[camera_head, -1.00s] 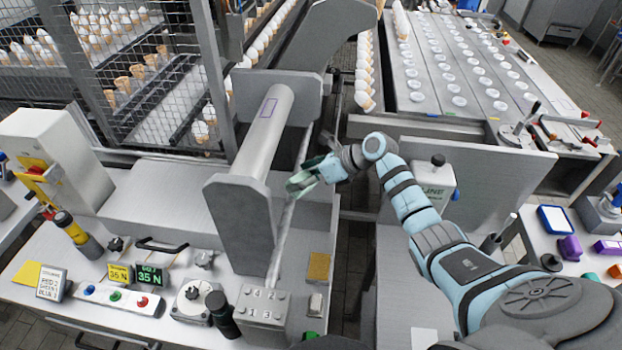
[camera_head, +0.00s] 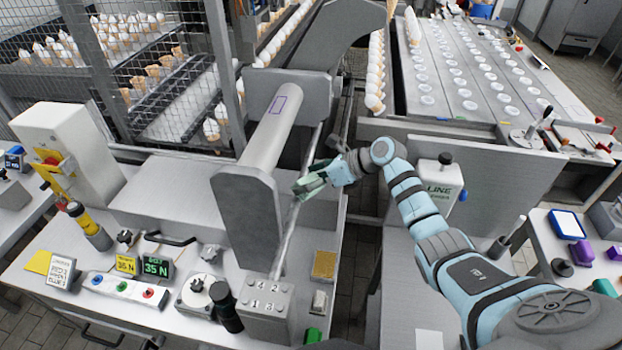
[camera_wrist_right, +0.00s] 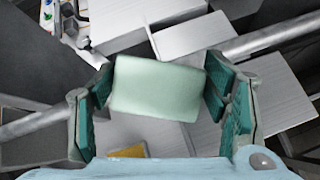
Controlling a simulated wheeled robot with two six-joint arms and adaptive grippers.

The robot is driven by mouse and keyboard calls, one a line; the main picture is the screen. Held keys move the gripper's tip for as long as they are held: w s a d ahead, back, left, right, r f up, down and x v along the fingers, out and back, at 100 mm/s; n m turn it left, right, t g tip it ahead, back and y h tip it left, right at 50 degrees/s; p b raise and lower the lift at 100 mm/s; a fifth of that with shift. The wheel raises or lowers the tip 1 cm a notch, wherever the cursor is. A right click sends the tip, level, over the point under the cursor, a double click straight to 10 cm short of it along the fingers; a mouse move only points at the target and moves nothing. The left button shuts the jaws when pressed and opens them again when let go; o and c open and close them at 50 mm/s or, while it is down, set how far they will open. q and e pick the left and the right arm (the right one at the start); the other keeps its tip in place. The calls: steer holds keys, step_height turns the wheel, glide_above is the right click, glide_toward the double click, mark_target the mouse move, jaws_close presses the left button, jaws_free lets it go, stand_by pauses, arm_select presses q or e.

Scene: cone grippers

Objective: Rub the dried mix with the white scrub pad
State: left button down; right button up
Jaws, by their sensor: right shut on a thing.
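My right gripper (camera_head: 306,187) is shut on a pale, slightly greenish white scrub pad (camera_wrist_right: 158,88). In the right wrist view the pad lies between the two green-lined fingers. In the head view the gripper is beside the slanted metal rod (camera_head: 297,215), just right of the grey upright plate (camera_head: 245,225). Whether the pad touches the rod I cannot tell. I cannot make out any dried mix in either view. My left gripper is not in view.
A grey roller (camera_head: 270,135) with a purple-outlined rectangle runs behind the plate. The bench holds a button box (camera_head: 125,288), a numbered grey block (camera_head: 263,300) and a tan sponge-like block (camera_head: 324,265). A grey panel (camera_head: 480,180) stands to the right.

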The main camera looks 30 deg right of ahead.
steer(key=shift+f, duration=0.1)
steer(key=shift+w+a+f, duration=0.15)
steer(key=shift+w+f, duration=0.1)
steer(key=shift+f, duration=0.15)
steer(key=shift+a+f, duration=0.1)
